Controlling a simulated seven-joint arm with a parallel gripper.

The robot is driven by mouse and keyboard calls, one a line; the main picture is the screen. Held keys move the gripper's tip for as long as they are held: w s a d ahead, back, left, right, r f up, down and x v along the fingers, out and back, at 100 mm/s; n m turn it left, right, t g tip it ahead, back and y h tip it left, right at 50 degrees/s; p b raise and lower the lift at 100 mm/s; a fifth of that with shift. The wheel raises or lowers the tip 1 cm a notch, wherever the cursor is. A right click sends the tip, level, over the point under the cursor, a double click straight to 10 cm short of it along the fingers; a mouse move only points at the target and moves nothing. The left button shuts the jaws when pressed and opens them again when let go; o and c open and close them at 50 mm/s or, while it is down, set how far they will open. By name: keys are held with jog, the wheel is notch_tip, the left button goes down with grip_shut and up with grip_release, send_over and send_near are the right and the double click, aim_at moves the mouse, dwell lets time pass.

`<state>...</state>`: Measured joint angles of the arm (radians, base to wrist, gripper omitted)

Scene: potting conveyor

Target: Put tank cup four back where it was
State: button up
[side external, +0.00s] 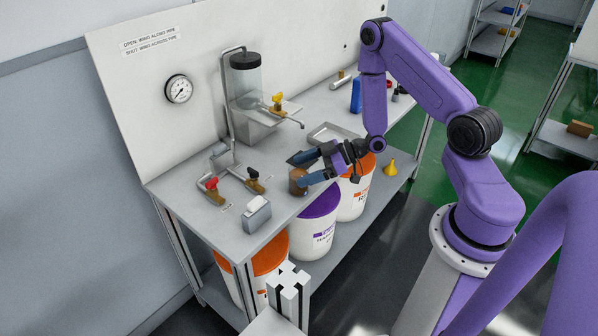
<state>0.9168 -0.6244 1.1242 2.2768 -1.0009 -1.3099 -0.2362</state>
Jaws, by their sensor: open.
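A small brown cup (297,184) stands upright near the front edge of the grey bench. No number can be read on it, so I cannot tell whether it is tank cup four. My gripper (304,169) is at the cup, reaching in from the right and low over the bench. Its dark fingers are apart, one at the far side of the cup and one at its near right side. They hide part of the cup. I cannot tell whether either finger touches it.
Red-handled (211,187) and black-handled (253,176) valves and a grey box (257,214) are left. A shallow tray (331,133) lies behind the gripper. Lidded buckets (316,238) stand below the front edge.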

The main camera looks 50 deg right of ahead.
jog(key=v, duration=1)
jog(key=shift+a, duration=0.1)
dwell(1.0)
